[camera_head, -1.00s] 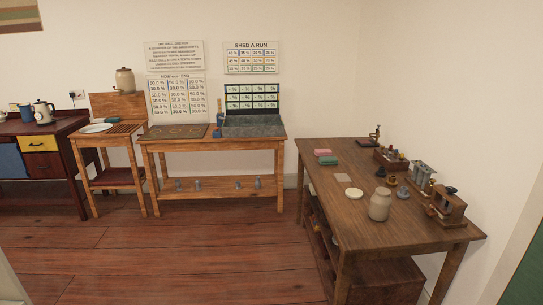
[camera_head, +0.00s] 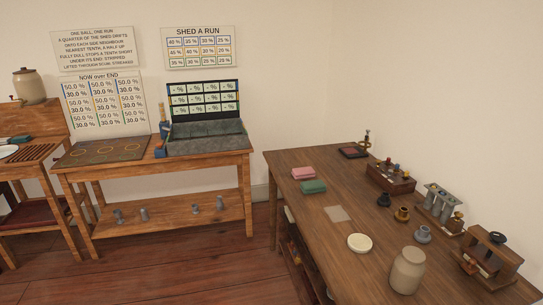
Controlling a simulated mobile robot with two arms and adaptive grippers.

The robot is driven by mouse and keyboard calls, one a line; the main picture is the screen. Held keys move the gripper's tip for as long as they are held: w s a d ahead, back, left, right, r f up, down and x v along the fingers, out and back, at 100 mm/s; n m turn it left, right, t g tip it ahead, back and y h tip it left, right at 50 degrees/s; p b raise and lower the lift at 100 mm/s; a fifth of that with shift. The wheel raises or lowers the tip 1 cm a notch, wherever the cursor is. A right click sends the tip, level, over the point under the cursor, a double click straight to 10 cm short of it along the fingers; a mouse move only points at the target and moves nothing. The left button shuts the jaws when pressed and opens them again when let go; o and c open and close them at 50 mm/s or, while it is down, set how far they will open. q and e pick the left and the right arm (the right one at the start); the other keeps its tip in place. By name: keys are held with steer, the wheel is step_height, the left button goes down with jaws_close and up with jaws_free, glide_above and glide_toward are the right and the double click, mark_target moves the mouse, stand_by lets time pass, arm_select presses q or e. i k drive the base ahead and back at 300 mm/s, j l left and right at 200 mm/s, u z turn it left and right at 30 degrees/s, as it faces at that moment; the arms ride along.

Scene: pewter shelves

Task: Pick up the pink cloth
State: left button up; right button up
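A folded pink cloth (camera_head: 303,173) lies flat on the brown wooden table (camera_head: 315,225) on the right, near its far left corner. A folded green cloth (camera_head: 313,187) lies just in front of it, close to it or touching. Neither of my grippers shows in the head view, so their state is hidden.
The table also bears a beige square (camera_head: 338,213), a cream disc (camera_head: 360,242), a jar (camera_head: 407,271), a wooden box (camera_head: 391,178) and a tube rack (camera_head: 438,206). A workbench (camera_head: 160,170) stands at the back left. Red plank floor (camera_head: 180,270) lies open between them.

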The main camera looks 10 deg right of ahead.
mark_target(301, 173)
steer(key=i+j+z, duration=0.1)
steer(key=i, duration=1.55)
